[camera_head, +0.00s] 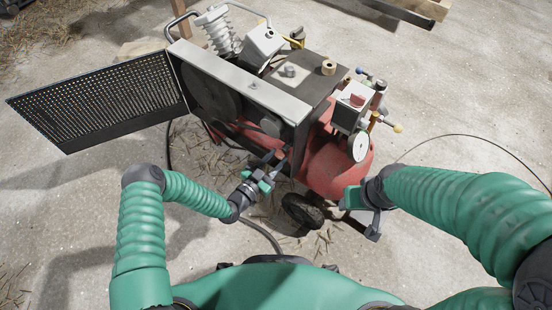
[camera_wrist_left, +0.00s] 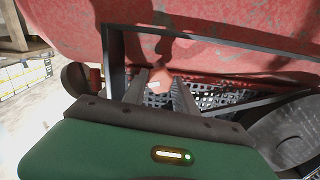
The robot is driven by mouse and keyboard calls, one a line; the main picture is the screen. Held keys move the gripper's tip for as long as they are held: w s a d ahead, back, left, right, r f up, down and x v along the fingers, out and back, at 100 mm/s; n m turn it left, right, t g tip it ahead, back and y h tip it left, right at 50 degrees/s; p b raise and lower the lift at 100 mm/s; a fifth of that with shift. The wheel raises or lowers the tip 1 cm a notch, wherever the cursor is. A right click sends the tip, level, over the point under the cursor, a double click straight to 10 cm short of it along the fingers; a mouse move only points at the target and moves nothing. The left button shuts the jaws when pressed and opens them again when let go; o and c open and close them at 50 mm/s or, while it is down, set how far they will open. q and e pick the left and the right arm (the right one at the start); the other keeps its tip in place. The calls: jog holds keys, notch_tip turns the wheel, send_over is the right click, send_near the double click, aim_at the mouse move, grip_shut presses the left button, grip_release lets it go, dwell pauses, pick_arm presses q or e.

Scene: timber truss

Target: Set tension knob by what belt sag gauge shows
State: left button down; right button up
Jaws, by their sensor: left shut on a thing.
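A red compressor (camera_head: 325,165) stands on the floor, with its dark belt wheel (camera_head: 212,95) behind a pale frame bar. My left gripper (camera_head: 280,165) reaches its front below the wheel, closed on a small part that I take for the tension knob.
A perforated guard panel (camera_head: 100,100) stands swung open to the left. A black tyre (camera_head: 302,210) is between my grippers. A thin cable (camera_head: 470,136) curves over the floor at right. Timber (camera_head: 405,12) lies at the back.

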pick_arm(q)
jog(key=n, duration=0.2)
jog(key=shift+n, duration=0.3)
jog(key=c, duration=1)
grip_release()
